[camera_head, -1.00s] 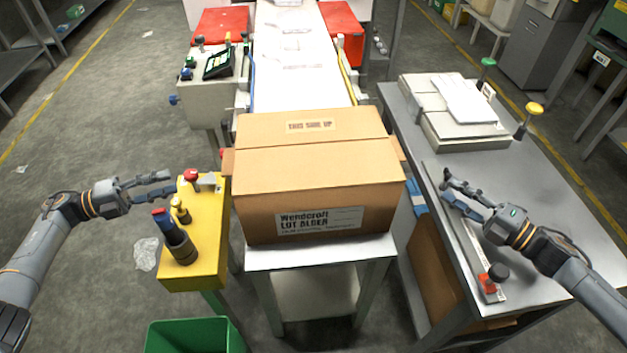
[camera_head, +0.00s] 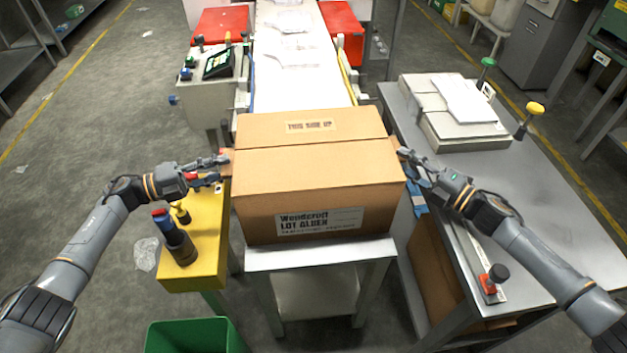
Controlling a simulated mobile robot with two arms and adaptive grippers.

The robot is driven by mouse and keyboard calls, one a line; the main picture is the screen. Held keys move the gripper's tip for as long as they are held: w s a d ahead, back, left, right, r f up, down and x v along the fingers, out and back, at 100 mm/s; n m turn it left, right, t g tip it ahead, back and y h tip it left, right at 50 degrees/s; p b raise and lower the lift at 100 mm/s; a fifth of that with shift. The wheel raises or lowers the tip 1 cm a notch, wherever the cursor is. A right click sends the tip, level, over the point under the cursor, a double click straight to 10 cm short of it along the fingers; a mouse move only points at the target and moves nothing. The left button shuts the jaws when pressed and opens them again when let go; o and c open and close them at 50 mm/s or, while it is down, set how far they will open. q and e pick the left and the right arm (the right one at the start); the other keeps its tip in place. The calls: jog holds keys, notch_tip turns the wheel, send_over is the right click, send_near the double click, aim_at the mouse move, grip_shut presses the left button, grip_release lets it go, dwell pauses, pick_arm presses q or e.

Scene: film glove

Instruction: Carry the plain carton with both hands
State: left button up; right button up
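A brown cardboard carton (camera_head: 310,180) sits upright and closed on a small metal stand (camera_head: 318,255). It has a "THIS SIDE UP" label on top and a white printed label on its front. Small brown tabs stick out at its left and right sides. My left gripper (camera_head: 222,168) is at the carton's left side, its fingers apart and the tips close to the left tab. My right gripper (camera_head: 408,165) is at the right side, fingers apart, tips close to the right tab. I cannot tell whether either touches the carton.
A yellow control stand (camera_head: 205,245) with knobs is close under my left gripper. A metal table (camera_head: 540,205) with boxes, a sheet stack and knobbed posts stands at right; another brown carton (camera_head: 432,270) is below it. A conveyor (camera_head: 300,75) lies behind. A green bin (camera_head: 195,338) is in front.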

jog(key=shift+w+a, duration=0.2)
pick_arm(q)
jog(key=shift+d, duration=0.25)
grip_shut()
pick_arm(e)
grip_shut()
pick_arm(q)
jog(key=shift+w, duration=0.1)
pick_arm(e)
jog(key=shift+r, duration=0.1)
